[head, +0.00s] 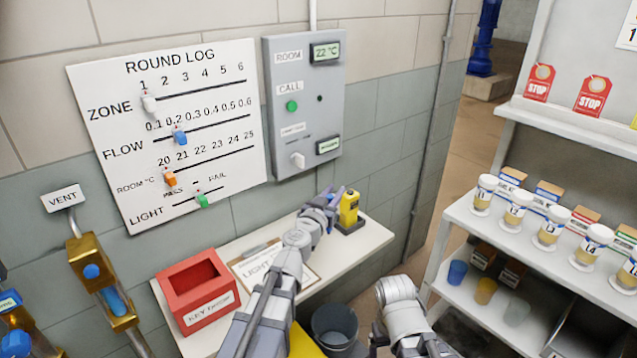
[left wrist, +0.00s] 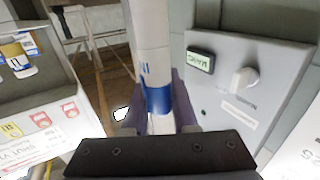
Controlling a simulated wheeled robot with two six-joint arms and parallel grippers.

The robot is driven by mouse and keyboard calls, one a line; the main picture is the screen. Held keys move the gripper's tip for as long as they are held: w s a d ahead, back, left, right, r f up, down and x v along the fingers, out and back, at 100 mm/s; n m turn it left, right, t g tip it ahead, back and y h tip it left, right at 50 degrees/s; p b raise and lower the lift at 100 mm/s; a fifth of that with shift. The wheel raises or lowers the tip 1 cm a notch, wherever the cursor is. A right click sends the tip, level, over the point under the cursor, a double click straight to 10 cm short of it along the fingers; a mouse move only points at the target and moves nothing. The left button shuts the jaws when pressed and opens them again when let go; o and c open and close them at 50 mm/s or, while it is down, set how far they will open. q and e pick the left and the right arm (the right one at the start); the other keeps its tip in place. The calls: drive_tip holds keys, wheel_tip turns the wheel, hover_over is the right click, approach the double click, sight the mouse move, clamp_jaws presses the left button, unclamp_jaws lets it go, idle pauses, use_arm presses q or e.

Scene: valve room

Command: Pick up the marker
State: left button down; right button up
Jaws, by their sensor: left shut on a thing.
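The marker (left wrist: 153,60) is a white cylinder with a blue band, seen large in the left wrist view. It stands between the two purple fingers of my left gripper (left wrist: 158,108), which is shut on it around the blue band. In the head view my left gripper (head: 326,205) is over the right part of the white shelf, just left of the yellow device. There the marker is mostly hidden by the fingers. My right arm shows at the bottom, but its gripper is not in view.
The white shelf (head: 205,343) carries a red key box (head: 196,312), a clipboard (head: 305,272) and a yellow device (head: 348,208) on a dark base. Behind are the round log board (head: 170,130) and grey panel (head: 305,105). Right, a rack (head: 465,213) holds labelled jars.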

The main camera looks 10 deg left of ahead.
use_arm(q)
drive_tip(key=s+d, duration=0.5)
drive_tip(key=d, duration=0.1)
drive_tip(key=shift+s+d, duration=0.15)
drive_tip(key=shift+d, duration=0.25)
idle(0.3)
